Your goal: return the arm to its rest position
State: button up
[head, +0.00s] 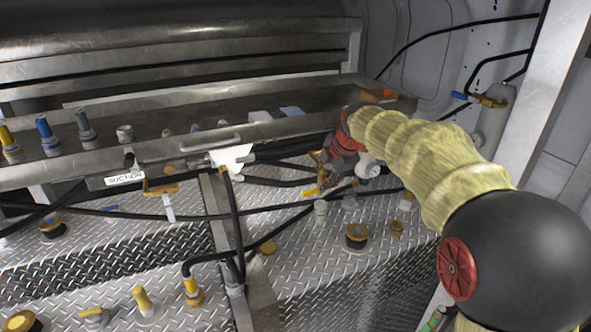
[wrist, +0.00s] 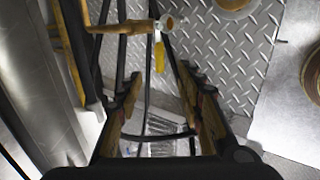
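My arm, in a yellow sleeve (head: 390,135) with a black rounded joint cover, reaches in from the right in the head view. My gripper (head: 322,172) is at its far end, low beside the front edge of the metal shelf, and is small and partly hidden there. In the wrist view my gripper (wrist: 159,84) has its two fingers apart with nothing clamped between them. Black hoses (wrist: 122,45) run behind and between the fingers. A valve with a yellow handle (wrist: 160,55) lies just beyond the fingertips; whether they touch it I cannot tell.
The metal shelf (head: 190,152) with a handle and a "SUCTION" label runs along the left. Capped fittings (head: 45,135) stand on it. Diamond-plate floor (head: 310,255) carries hoses and several valves. A pale post (head: 545,90) stands at right.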

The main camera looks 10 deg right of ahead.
jog(key=s+f+m+g, duration=0.2)
jog(key=s+f+m, duration=0.5)
jog(key=s+m, duration=0.45)
jog(key=s+r+m+t+h, duration=0.1)
jog(key=s+m, duration=0.8)
jog(key=s, duration=2.2)
jog(key=shift+s+r, duration=0.15)
jog(key=shift+r, duration=0.15)
jog(key=shift+a+m, duration=0.1)
jog(key=shift+m, duration=0.15)
